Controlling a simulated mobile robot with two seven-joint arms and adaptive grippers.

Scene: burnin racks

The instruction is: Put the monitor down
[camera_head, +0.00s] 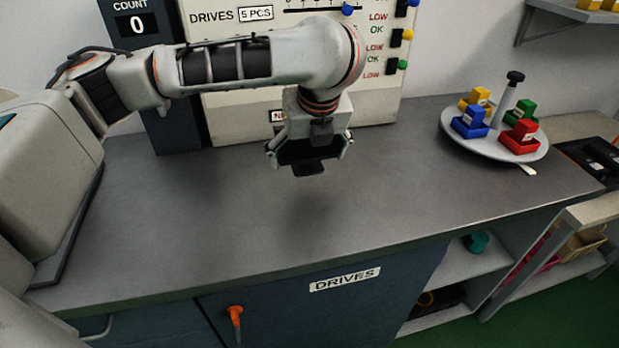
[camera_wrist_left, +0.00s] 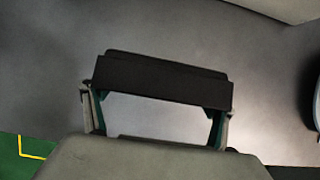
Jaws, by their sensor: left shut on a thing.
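The monitor (camera_head: 300,153) is a small dark slab held out from my left arm in the head view. My left gripper (camera_head: 311,147) is shut on it, with one finger at each side. In the left wrist view the monitor (camera_wrist_left: 163,79) is a black bar across the fingers of my left gripper (camera_wrist_left: 157,110). It is held above the grey counter (camera_head: 220,215), with a soft shadow on the counter below. The side of the monitor facing away from the cameras is hidden. My right gripper is in neither view.
A panel (camera_head: 233,100) labelled DRIVES and a counter display (camera_head: 138,22) stand at the back. A round tray (camera_head: 457,139) with several coloured blocks stands at the right. The middle and front of the counter are clear. A cabinet door (camera_head: 300,310) is below.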

